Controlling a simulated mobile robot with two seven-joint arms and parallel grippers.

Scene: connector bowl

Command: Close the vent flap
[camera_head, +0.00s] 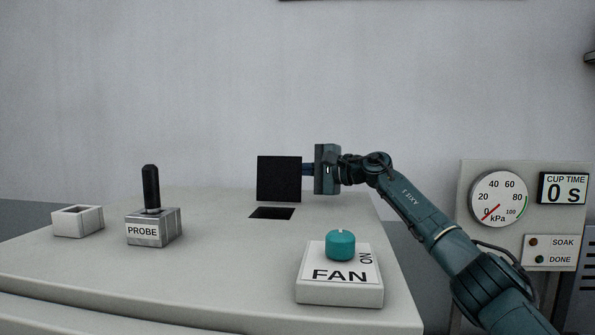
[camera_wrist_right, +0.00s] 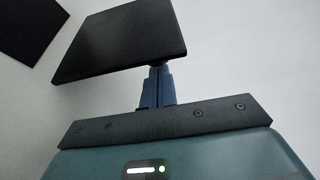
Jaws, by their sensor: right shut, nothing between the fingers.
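The vent flap (camera_head: 279,178) is a black square plate standing upright at the back of the white bench top. The dark vent opening (camera_head: 271,212) lies in the bench just below and in front of it. My right gripper (camera_head: 307,169) is shut and empty, with its blue fingers pointing left at the flap's right edge. In the right wrist view the shut fingers (camera_wrist_right: 158,75) reach to the edge of the flap (camera_wrist_right: 120,40); I cannot tell whether they touch it. The opening (camera_wrist_right: 25,25) shows at the upper left there. My left gripper is not in view.
A FAN box (camera_head: 339,287) with a teal knob (camera_head: 340,245) stands at the front right. A PROBE block (camera_head: 154,229) with a black handle (camera_head: 151,188) and a small hollow white box (camera_head: 77,221) stand left. A gauge panel (camera_head: 538,222) is at right. The bench middle is clear.

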